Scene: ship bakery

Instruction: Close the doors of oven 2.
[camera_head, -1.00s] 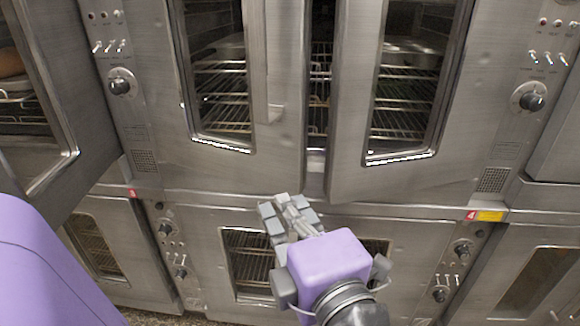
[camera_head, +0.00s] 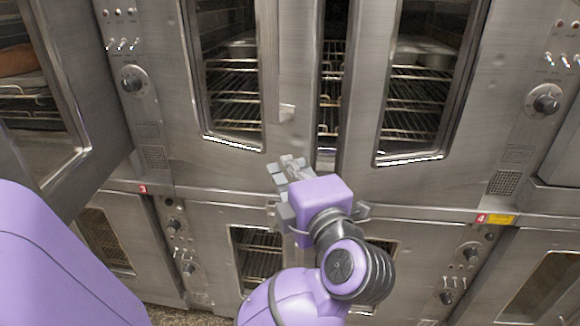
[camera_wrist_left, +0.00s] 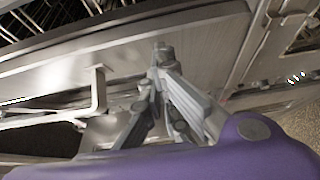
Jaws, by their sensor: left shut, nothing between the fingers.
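The upper middle oven has two grey steel doors with glass windows, a left door (camera_head: 275,60) and a right door (camera_head: 365,110). Both stand slightly ajar, with a narrow dark gap (camera_head: 332,100) between them showing racks inside. No number 2 shows on it. My left gripper (camera_head: 288,165) is shut and empty at the lower edge of the left door, near the gap. In the left wrist view its closed fingertips (camera_wrist_left: 163,58) lie beside a metal door face; contact cannot be told. A handle bracket (camera_wrist_left: 98,90) is left of them. My right gripper is out of view.
Another glass door (camera_head: 55,120) stands open at the left. Lower ovens (camera_head: 255,255) sit beneath, with red labels 3 (camera_head: 142,189) and 4 (camera_head: 481,218) above them. Knobs and switches (camera_head: 545,100) flank the upper oven.

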